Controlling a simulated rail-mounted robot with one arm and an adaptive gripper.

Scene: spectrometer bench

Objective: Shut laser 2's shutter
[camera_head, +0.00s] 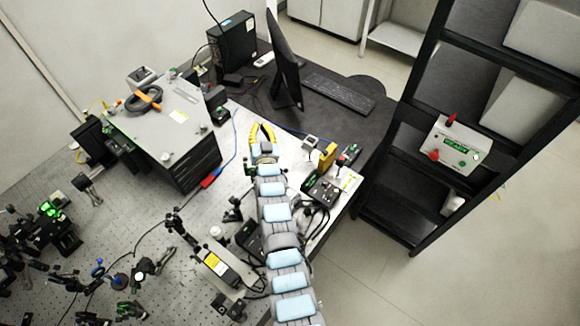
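My gripper (262,126) is near the picture's centre, over the far part of the optical bench. Its two yellow fingers stand apart with a gap between them, and I see nothing held. No readable label tells me which device is laser 2, and I cannot make out a shutter. A dark module with a yellow label (215,264) sits on the bench left of my arm. A small board with a yellow block (327,156) and dark knobs (328,192) lies right of my arm. A white control box (455,147) with red knobs and a green display stands on the rack.
A large grey-topped enclosure (165,125) stands left of my gripper. A monitor (284,62), keyboard (339,91) and computer (233,45) are behind it. Optical mounts (60,232) crowd the bench's left side. The black rack (395,180) is at right, with open floor (450,275) before it.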

